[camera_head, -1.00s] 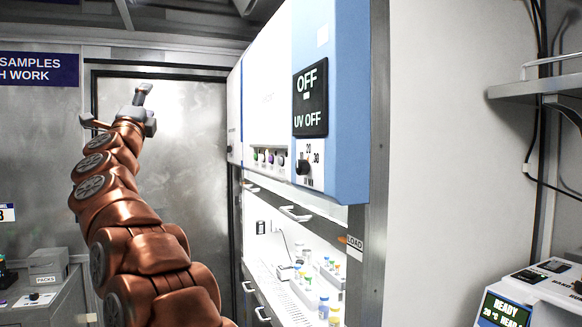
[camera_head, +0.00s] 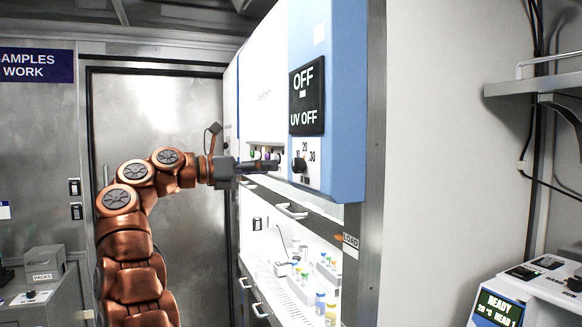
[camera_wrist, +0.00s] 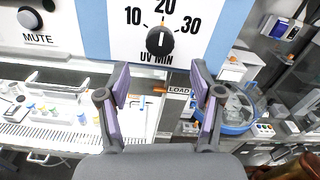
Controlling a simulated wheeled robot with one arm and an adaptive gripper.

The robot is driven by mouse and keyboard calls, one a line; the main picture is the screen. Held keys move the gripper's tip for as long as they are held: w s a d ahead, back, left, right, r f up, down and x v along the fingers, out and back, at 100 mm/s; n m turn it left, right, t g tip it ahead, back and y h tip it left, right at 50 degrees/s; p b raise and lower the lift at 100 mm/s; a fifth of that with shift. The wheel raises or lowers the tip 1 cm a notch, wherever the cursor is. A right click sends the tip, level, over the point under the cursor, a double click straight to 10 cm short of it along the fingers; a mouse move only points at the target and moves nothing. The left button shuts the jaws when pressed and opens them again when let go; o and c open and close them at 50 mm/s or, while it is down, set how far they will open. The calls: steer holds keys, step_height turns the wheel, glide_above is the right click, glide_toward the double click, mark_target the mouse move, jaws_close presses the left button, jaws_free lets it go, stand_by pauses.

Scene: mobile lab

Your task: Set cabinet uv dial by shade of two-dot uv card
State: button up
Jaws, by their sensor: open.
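The UV dial (camera_wrist: 160,42) is a black knob on the cabinet's white and blue front panel, with 10, 20 and 30 printed around it and "UV MIN" below. Its pointer seems to be near the top, towards 20, but the mark is small. In the head view the dial (camera_head: 300,165) sits under the black display (camera_head: 307,97) reading "OFF" and "UV OFF". My gripper (camera_wrist: 160,76) is open and empty, its two fingers apart just below and in front of the dial. In the head view my gripper (camera_head: 262,166) points right towards the panel. I cannot make out a two-dot UV card.
A MUTE button (camera_wrist: 29,18) is left of the dial. Below is the lit cabinet bay with small vials (camera_head: 325,300) and a drawer handle (camera_head: 291,210). A shelf (camera_head: 530,88) and a device reading "READY" (camera_head: 500,307) stand at the right.

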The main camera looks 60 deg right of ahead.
mark_target(294, 166)
steer(key=x, duration=0.7)
steer(key=c, duration=1.1)
